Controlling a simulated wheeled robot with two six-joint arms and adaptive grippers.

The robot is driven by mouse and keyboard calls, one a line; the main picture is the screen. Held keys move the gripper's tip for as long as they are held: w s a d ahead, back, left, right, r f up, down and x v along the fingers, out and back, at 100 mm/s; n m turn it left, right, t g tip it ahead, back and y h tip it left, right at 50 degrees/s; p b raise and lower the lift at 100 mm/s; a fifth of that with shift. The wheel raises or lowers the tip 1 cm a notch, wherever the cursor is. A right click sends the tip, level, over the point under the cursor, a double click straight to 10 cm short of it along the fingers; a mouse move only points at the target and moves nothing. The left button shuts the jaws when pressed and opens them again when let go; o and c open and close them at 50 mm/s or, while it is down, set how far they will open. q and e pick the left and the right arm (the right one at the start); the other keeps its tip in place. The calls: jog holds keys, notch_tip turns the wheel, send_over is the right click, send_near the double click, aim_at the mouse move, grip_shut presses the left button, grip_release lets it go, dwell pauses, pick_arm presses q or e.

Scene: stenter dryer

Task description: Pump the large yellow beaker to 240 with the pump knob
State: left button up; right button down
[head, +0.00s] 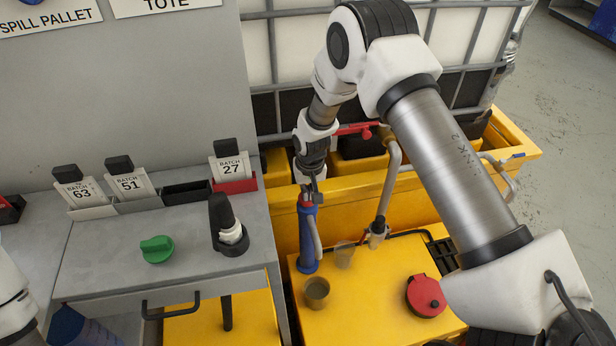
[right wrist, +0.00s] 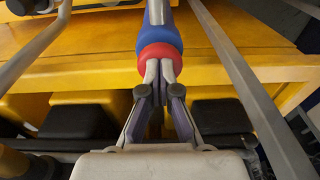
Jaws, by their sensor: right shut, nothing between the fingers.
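A blue upright pump body (head: 307,238) with a red collar stands on the yellow surface; the blue body (right wrist: 160,37) and red collar (right wrist: 160,54) also show in the right wrist view. My right gripper (head: 308,198) is at the pump's top. In the right wrist view its fingers (right wrist: 159,68) are shut with nothing between them, close to the red collar; contact is unclear. A small brownish cup or beaker (head: 316,292) stands in front of the pump. A clearer one (head: 344,255) stands to its right, below a spout. My left gripper is out of view.
A green knob (head: 157,249) and a black-and-white device (head: 230,235) are on the grey bench (head: 190,285). A red cap (head: 427,296) is on the yellow surface. Pipes and a caged white tote (head: 290,45) stand behind.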

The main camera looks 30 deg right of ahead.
notch_tip(320, 180, up, 5)
jog(key=p, duration=0.2)
jog(key=shift+s+f+p, duration=0.1)
jog(key=shift+f+p, duration=0.1)
jog(key=shift+p, duration=0.15)
notch_tip(320, 180, up, 9)
jog(key=s+b, duration=0.1)
jog(key=b, duration=0.1)
jog(key=shift+s, duration=0.15)
jog(key=shift+r, duration=0.1)
